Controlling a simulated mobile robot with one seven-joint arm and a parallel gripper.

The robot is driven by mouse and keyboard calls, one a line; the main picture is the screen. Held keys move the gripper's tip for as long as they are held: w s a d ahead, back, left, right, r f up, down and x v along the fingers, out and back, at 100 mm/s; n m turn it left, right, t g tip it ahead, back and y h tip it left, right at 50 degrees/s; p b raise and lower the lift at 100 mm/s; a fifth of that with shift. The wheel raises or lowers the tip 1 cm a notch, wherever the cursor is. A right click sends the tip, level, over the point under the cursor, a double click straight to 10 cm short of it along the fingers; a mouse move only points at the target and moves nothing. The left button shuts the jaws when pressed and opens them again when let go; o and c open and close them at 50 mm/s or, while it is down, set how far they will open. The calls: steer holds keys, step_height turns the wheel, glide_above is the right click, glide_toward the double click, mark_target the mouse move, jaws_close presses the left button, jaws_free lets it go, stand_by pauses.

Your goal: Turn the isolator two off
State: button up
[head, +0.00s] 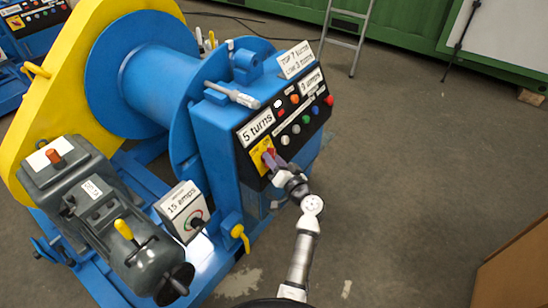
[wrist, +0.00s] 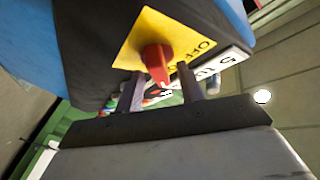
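A red rotary isolator handle (wrist: 157,60) sits on a yellow plate (wrist: 136,38) marked OFF. In the head view the yellow plate (head: 257,164) is on the lower left of the blue machine's black control panel, below the "5 turns" label. My gripper (wrist: 160,75) is at the handle with its two fingers apart. The handle's near end lies between the fingertips, with gaps visible at both sides. In the head view my gripper (head: 274,161) partly covers the handle. No number shows on this isolator, so I cannot tell whether it is isolator two.
Coloured buttons (head: 295,129) are right of the isolator on the panel. A grey lever (head: 232,94) sits above it. A "15 amps" box (head: 181,207) and yellow handle (head: 240,237) are lower left. Another panel with a yellow plate (head: 14,22) stands far left.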

steer(key=shift+w+a, duration=0.15)
steer(key=shift+w, duration=0.15)
jaws_close()
